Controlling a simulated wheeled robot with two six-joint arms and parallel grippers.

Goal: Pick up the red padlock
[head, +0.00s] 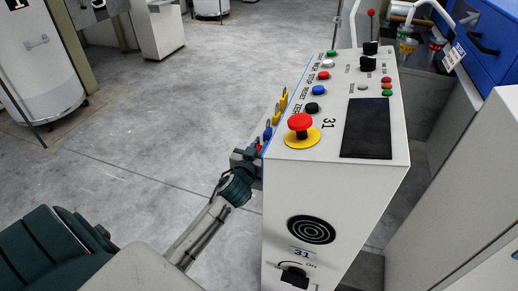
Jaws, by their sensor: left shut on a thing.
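A small row of padlocks hangs along the left side of the white control console. Yellow padlocks (283,101) are farthest, a blue padlock (267,134) is nearer, and a small bit of the red padlock (259,147) shows nearest. My left gripper (254,157) is at the console's left side, shut on the red padlock. The gripper hides most of the padlock, so I cannot tell whether it still hangs on its support. My right gripper is out of view.
The console (335,185) has a red mushroom button (300,123) on a yellow base, several small buttons and a dark screen (367,128). A blue machine (487,40) stands at the back right. Open concrete floor (180,110) lies left of the console.

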